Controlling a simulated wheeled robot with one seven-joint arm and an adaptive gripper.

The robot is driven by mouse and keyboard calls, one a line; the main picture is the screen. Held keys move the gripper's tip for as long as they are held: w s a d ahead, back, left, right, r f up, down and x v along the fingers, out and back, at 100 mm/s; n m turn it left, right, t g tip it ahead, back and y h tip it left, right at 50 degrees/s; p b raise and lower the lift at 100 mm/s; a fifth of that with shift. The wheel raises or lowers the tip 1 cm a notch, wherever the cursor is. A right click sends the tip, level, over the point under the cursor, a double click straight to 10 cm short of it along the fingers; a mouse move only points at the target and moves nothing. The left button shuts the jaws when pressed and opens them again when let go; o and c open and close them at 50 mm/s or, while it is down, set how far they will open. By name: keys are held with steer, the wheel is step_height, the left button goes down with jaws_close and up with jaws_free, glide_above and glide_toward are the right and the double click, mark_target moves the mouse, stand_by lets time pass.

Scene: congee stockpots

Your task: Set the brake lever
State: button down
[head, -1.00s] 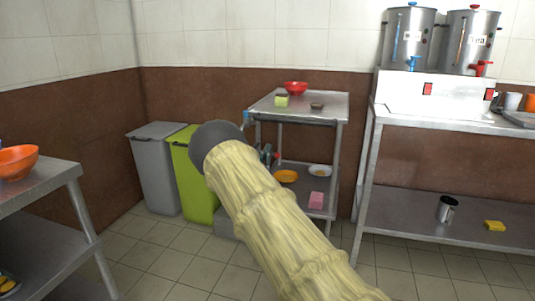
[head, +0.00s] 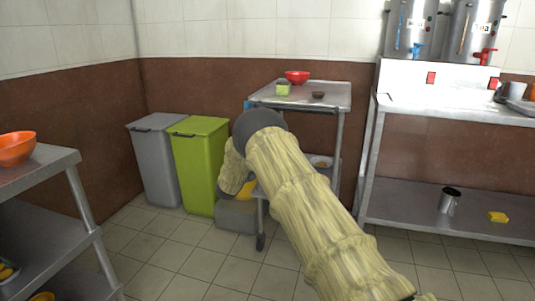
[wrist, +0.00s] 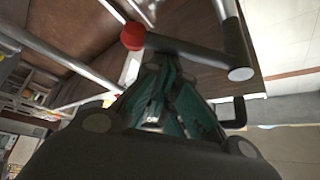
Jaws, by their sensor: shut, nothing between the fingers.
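The brake lever, a dark bar with a red round knob (wrist: 133,36), is in the upper middle of the wrist view. It runs right toward a grey tube (wrist: 232,35) with a round end. My gripper (wrist: 163,68) has dark green fingers, shut and empty, just below the lever bar. I cannot tell whether they touch it. In the head view the steel trolley (head: 335,97) stands against the back wall. My sleeved arm reaches to its front left side and hides the gripper, the lever and much of the lower shelf.
A green bin (head: 200,165) and a grey bin (head: 155,165) stand left of the trolley. A low grey block (head: 237,217) is on the floor beside it. A steel bench (head: 455,215) is at the right, a steel table (head: 45,175) at the left. Tiled floor between is clear.

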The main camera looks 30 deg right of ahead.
steer(key=shift+w+a+f+m+g+y, duration=0.15)
steer(key=shift+f+m+g, duration=0.15)
steer(key=shift+m, duration=0.25)
steer(key=shift+w+a+f+m+g+y, duration=0.15)
steer(key=shift+f+m+g, duration=0.1)
steer(key=shift+m, duration=0.3)
steer(key=s+a+p, duration=0.4)
steer(key=s+a, duration=0.1)
steer(key=a, duration=0.2)
steer(key=shift+s+a+f, duration=0.15)
steer(key=shift+a+f, duration=0.2)
stand_by(0.4)
steer(key=shift+f, duration=0.1)
